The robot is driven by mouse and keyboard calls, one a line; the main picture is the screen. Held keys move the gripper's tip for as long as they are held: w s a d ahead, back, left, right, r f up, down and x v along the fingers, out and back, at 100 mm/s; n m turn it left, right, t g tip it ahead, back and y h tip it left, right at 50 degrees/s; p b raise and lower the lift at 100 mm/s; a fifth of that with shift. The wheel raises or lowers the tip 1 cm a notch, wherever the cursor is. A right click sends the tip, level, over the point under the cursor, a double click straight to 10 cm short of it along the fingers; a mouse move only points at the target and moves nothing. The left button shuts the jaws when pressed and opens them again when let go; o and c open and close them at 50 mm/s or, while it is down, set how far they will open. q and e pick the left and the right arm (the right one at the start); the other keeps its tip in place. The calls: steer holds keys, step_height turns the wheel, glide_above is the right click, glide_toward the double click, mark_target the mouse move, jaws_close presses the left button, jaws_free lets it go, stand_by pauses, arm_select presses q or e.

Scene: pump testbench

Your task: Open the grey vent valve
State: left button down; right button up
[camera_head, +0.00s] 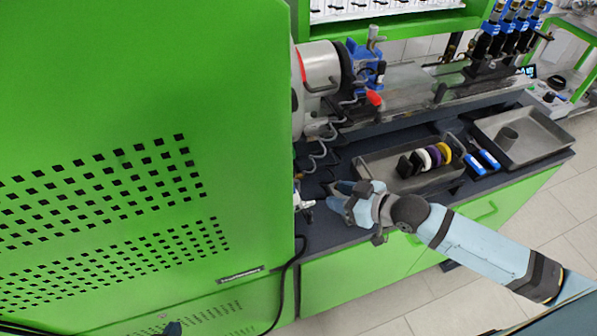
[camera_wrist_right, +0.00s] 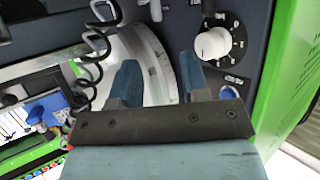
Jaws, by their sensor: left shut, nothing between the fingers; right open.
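My right gripper (camera_head: 343,198) reaches in from the right over the dark bench top, close to the green cabinet's edge. In the right wrist view its two blue fingers (camera_wrist_right: 158,72) are apart with nothing held between them. A small silver-grey fitting (camera_head: 303,202) sticks out beside the cabinet edge, just left of the gripper, with a gap between. I cannot tell for sure whether this is the grey vent valve. A small dark tip of my left gripper (camera_head: 172,328) shows at the bottom edge; it is shut and empty, far from the fitting.
The green perforated cabinet (camera_head: 150,110) fills the left side. A white dial knob (camera_wrist_right: 215,43) sits near the right finger in the wrist view. A coiled cable (camera_head: 322,150) hangs above the gripper. A metal tray (camera_head: 375,165) with coloured rings stands to the right.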

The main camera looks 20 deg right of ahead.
mark_target(299, 183)
steer(key=x, duration=0.8)
steer(key=p+x, duration=0.1)
steer(key=x, duration=0.3)
steer(key=shift+w+d+r, duration=0.1)
steer(key=shift+w+r, duration=0.1)
steer(key=shift+w, duration=0.1)
steer(key=shift+w+a+f, duration=0.3)
steer(key=shift+w+a, duration=0.05)
steer(key=shift+w, duration=0.1)
arm_select(q)
steer(key=shift+s+d+r, duration=0.2)
steer(key=shift+s+r, duration=0.05)
steer(key=shift+r, duration=0.15)
arm_select(e)
steer(key=shift+w, duration=0.1)
steer(key=shift+c, duration=0.4)
